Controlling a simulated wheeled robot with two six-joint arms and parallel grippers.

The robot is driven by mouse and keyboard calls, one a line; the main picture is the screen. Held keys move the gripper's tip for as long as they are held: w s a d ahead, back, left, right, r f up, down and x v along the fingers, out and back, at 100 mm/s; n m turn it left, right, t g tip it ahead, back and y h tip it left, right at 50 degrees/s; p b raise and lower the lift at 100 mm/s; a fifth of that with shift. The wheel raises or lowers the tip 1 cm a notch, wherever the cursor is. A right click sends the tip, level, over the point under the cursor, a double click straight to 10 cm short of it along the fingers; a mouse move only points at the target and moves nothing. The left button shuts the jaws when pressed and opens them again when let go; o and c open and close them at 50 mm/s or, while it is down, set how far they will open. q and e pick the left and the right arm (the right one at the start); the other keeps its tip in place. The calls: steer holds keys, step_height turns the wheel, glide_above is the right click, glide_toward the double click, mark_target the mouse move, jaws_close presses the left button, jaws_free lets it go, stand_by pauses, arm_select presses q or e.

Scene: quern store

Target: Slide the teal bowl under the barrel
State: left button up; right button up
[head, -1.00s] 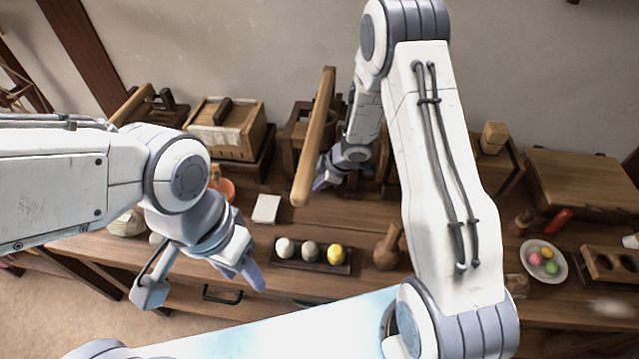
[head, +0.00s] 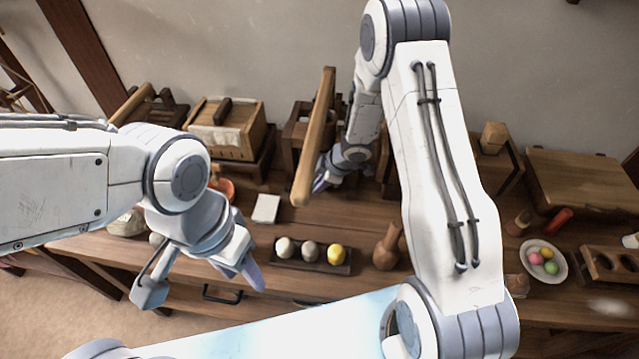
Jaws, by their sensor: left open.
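I see no teal bowl in the head view. No barrel can be clearly made out; a dark wooden apparatus (head: 297,130) with a long upright wooden handle (head: 316,140) stands at the back middle, partly hidden by my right arm. My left gripper (head: 200,282) is open and empty, its fingers spread in front of the table's front edge. My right gripper (head: 322,182) is low beside the wooden apparatus, mostly hidden behind the handle and its own arm. I cannot tell whether it is open or shut, or what it touches.
A dark tray (head: 288,262) with three round balls and a brown wooden bottle (head: 388,248) stand near the front. A white block (head: 266,208) lies behind them. A plate (head: 530,262) of coloured balls and a holed wooden rack (head: 610,264) are at right.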

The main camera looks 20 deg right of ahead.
steer(key=shift+o, duration=0.6)
steer(key=shift+r, duration=0.25)
steer(key=p+v, duration=0.4)
steer(key=v, duration=0.6)
steer(key=shift+s+f, duration=0.15)
